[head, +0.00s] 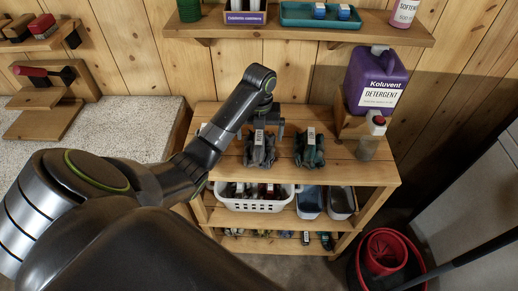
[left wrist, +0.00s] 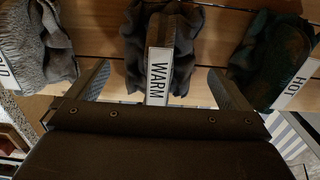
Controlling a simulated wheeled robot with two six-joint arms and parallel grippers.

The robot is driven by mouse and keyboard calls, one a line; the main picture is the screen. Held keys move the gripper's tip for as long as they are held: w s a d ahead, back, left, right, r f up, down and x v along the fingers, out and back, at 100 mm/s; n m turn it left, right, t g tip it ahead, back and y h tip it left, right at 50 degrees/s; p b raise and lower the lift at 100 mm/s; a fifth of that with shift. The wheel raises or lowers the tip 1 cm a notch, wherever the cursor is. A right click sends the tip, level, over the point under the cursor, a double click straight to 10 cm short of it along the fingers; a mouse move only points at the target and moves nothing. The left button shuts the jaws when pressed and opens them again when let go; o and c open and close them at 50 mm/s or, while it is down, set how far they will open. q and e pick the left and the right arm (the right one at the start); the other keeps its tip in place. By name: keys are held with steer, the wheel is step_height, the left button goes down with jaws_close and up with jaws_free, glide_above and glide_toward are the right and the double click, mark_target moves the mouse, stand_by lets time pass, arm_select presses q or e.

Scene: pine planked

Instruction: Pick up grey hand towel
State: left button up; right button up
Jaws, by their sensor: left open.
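A dark grey towel (head: 262,155) lies bunched on the shelf unit's top under my left gripper (head: 264,124). A lighter grey towel (left wrist: 42,50) with a partly cut-off label lies left of the fingers; my arm mostly hides that spot in the head view. A dark green towel (head: 310,150) with a HOT label lies to the right. My right gripper is not in view.
A purple detergent jug (head: 376,78) and a small red-capped bottle (head: 370,142) stand at the right. A white basket (head: 254,204) sits on the lower shelf. A wall shelf (head: 300,28) runs above. A red bucket (head: 384,250) stands on the floor at right.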

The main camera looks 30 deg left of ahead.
arm_select(q)
step_height(320, 180, down, 4)
steer(key=shift+s+f, duration=0.15)
steer(key=shift+f, duration=0.3)
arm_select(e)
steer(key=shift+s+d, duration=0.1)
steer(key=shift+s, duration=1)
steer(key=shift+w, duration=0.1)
arm_select(q)
steer(key=c, duration=0.7)
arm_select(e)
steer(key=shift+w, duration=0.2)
